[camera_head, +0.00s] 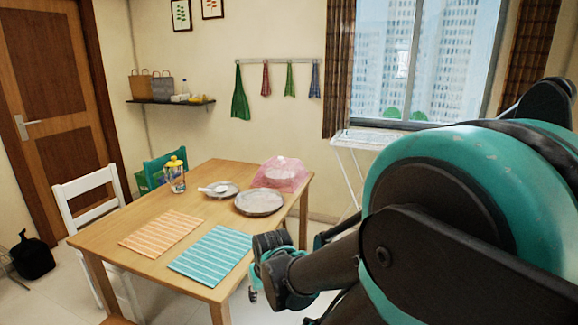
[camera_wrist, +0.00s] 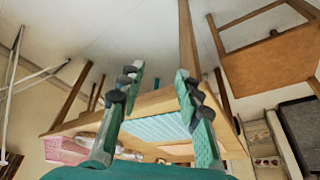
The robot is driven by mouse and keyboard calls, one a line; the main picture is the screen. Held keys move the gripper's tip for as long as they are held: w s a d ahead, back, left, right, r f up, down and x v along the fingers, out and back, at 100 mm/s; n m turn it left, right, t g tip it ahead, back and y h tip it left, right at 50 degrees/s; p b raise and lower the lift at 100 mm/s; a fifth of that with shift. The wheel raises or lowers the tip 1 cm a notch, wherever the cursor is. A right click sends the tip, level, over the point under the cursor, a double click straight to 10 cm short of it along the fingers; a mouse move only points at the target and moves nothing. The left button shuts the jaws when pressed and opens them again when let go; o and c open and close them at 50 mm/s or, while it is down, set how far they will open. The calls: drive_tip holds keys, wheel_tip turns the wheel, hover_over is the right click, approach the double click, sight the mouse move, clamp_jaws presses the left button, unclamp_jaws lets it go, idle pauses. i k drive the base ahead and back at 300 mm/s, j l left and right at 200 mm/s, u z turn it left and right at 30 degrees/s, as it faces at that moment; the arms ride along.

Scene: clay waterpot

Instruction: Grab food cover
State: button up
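The food cover (camera_head: 282,172) is a pink translucent dome on the far right corner of the wooden table (camera_head: 150,219). It stands behind a round grey plate (camera_head: 259,203). In the wrist view, a pink patch that looks like the cover (camera_wrist: 66,151) shows at lower left, partly behind a finger. My gripper (camera_wrist: 158,80) has two teal fingers with dark pads, spread apart with nothing between them. In the head view, my arm is at the right, its end low beside the table's right edge, well apart from the cover.
On the table are an orange striped mat (camera_head: 161,232), a blue striped mat (camera_head: 211,253), a jar with a yellow lid (camera_head: 175,176) and a small dish with a spoon (camera_head: 219,189). White chair (camera_head: 89,195) is at left. A white drying rack (camera_head: 358,141) stands under the window.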

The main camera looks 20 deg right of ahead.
sight(281, 161)
drive_tip(key=i+l, duration=0.45)
drive_tip(key=l, duration=0.15)
drive_tip(key=i+l+z, duration=0.1)
drive_tip(key=i+l, duration=0.35)
drive_tip(key=l, duration=0.2)
drive_tip(key=i+l, duration=0.5)
drive_tip(key=k+l+z, duration=0.05)
drive_tip(key=l, duration=0.05)
